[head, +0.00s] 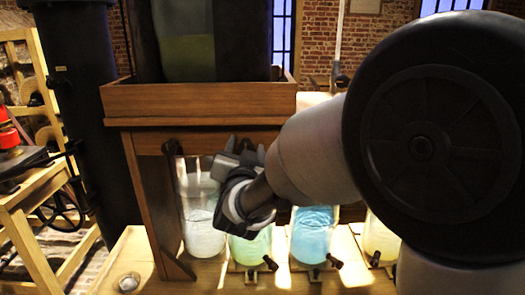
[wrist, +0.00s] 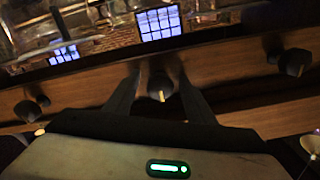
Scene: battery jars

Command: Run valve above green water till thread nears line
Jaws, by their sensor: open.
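The jar of green water (head: 250,246) stands on the wooden bench, its upper part hidden behind my arm and gripper. My gripper (head: 240,150) is raised above it, at the front of the wooden trough. In the wrist view my gripper (wrist: 158,97) is open, one finger on each side of a dark valve handle (wrist: 155,86) with a pale yellow tip. I cannot tell whether the fingers touch the handle. In the head view that valve is hidden by my gripper. The thread and the line cannot be made out.
A pale, clear jar (head: 200,212) stands left of the green one, a blue jar (head: 312,233) and a yellow jar (head: 381,237) to its right. Other valves (wrist: 32,107) line the trough (head: 200,100). Small dark taps (head: 270,263) jut out low in front of the jars.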

